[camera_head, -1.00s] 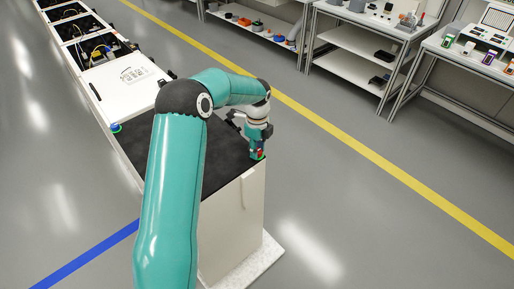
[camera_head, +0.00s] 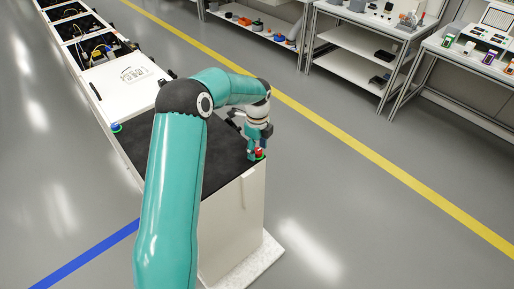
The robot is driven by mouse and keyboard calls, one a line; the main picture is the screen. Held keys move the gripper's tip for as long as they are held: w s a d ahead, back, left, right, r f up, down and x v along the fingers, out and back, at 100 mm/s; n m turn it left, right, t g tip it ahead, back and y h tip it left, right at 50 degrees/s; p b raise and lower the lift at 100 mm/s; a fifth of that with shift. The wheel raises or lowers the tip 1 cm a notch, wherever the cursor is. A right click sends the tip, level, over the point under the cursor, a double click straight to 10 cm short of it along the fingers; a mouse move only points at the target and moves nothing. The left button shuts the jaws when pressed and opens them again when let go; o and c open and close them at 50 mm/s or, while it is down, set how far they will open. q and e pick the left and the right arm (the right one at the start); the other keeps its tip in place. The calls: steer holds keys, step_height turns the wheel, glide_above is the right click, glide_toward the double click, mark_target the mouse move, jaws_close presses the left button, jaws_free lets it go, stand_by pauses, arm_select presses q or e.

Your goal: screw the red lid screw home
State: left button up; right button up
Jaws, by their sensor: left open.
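The red lid screw (camera_head: 259,153) stands at the right front corner of the black lid (camera_head: 205,165) of the nearest cabinet, with a bit of green at its foot. My left gripper (camera_head: 256,150) comes down on it from above, its fingers open and close around or beside the screw. Whether a finger touches the screw is too small to tell. How deep the screw sits cannot be told from here. My left arm hides part of the lid and cabinet. My right gripper is not in view.
A blue screw (camera_head: 116,127) with green at its foot is at the lid's left edge. A white panel (camera_head: 122,82) and open cabinets (camera_head: 92,45) continue up left. Work tables (camera_head: 370,22) stand at the back right. The grey floor right of the cabinet is clear.

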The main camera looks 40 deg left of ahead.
mark_target(258, 151)
arm_select(q)
step_height(258, 151, up, 12)
stand_by(0.6)
